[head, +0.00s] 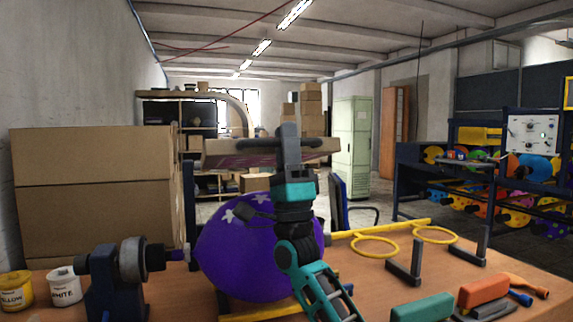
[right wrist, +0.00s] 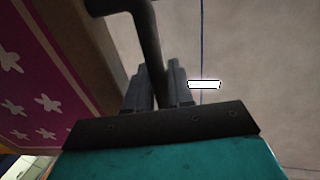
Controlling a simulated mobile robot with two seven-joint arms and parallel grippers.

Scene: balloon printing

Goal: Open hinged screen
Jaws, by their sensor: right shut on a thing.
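The hinged screen (head: 225,152) is a wooden-framed panel seen nearly edge-on, raised above the purple balloon (head: 235,265). A strip of its magenta face shows below the frame. In the right wrist view its magenta face with white stars (right wrist: 40,75) fills the left side. My right gripper (head: 287,140) is shut on the screen's dark bar handle (right wrist: 148,40), which passes between the fingers. My arm hides part of the balloon and the frame. The balloon carries white stars and lies against the nozzle of a blue stand (head: 125,270). My left gripper is not in view.
Yellow and white ink pots (head: 65,285) stand at the table's left. A yellow bar with two rings (head: 375,245), dark brackets (head: 405,265), and teal and red blocks (head: 425,307) lie on the right. A large cardboard box (head: 95,200) stands behind at left.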

